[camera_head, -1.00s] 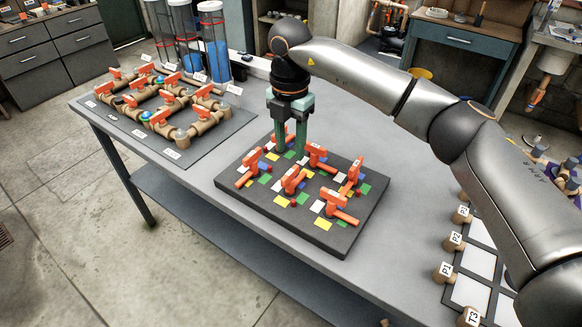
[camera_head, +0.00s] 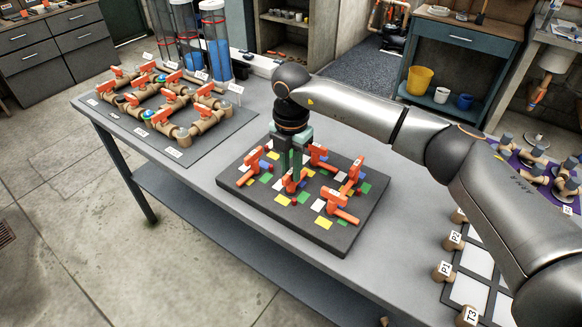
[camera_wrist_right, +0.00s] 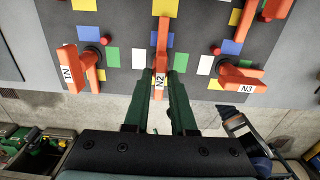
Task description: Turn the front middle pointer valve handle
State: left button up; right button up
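The front middle pointer valve handle (camera_head: 289,187) is orange and stands on the dark valve board (camera_head: 225,172). In the right wrist view this handle (camera_wrist_right: 163,38) carries the label N2 and points straight away from my gripper. My right gripper (camera_head: 291,173) reaches down over it with its green fingers. The handle's lower part is partly hidden in the head view. My left gripper is not in view.
Orange handles labelled N1 (camera_wrist_right: 88,67) and N3 (camera_wrist_right: 240,77) flank it closely. More orange handles (camera_head: 318,154) stand in the row behind. A pipe manifold board (camera_head: 210,145) lies to the left. Bare grey table (camera_head: 222,186) separates the boards.

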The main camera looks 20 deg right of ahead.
grip_shut()
